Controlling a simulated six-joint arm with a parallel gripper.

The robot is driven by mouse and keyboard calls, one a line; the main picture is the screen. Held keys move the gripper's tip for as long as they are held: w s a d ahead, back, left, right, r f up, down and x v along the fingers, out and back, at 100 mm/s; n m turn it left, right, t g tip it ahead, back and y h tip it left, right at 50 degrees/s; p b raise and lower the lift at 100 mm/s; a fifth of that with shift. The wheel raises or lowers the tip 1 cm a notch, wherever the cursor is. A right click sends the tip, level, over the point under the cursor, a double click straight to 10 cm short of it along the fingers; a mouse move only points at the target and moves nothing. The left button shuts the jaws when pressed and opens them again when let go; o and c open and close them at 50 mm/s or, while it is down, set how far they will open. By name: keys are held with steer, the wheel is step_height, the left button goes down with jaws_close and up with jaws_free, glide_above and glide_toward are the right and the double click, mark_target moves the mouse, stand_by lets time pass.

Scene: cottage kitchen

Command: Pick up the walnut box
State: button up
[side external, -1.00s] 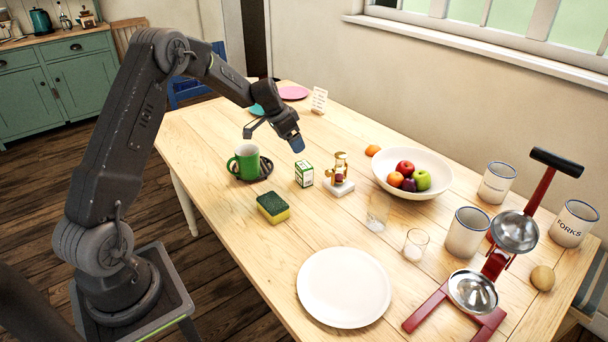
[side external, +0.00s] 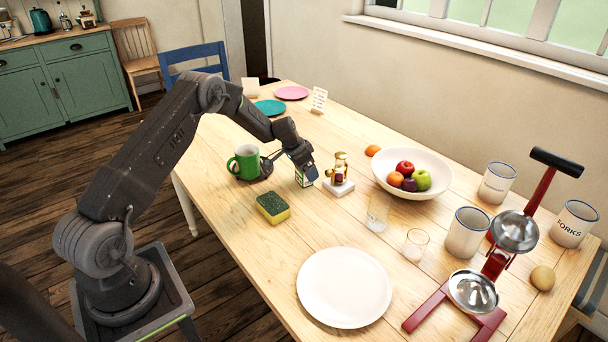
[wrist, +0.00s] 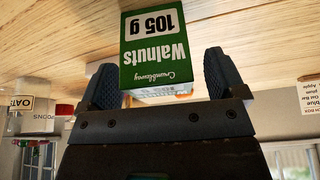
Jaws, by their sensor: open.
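The walnut box (wrist: 155,48) is green and white, with "Walnuts 105 g" upside down in the wrist view. In the side view the walnut box (side external: 303,180) stands on the table, partly hidden by my gripper (side external: 300,170). In the wrist view my gripper (wrist: 160,80) is open, with one finger on each side of the box's near part. A gap shows beside the box at each finger. The box is not held.
A green mug (side external: 245,162) stands left of the box and a green-yellow sponge (side external: 272,208) lies in front. A small brass object on a white base (side external: 340,184) stands close on the right. A fruit bowl (side external: 440,165) and white plate (side external: 344,287) are farther off.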

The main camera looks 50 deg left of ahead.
steer(key=shift+w+f, duration=0.15)
steer(key=shift+f, duration=0.25)
steer(key=c, duration=1.1)
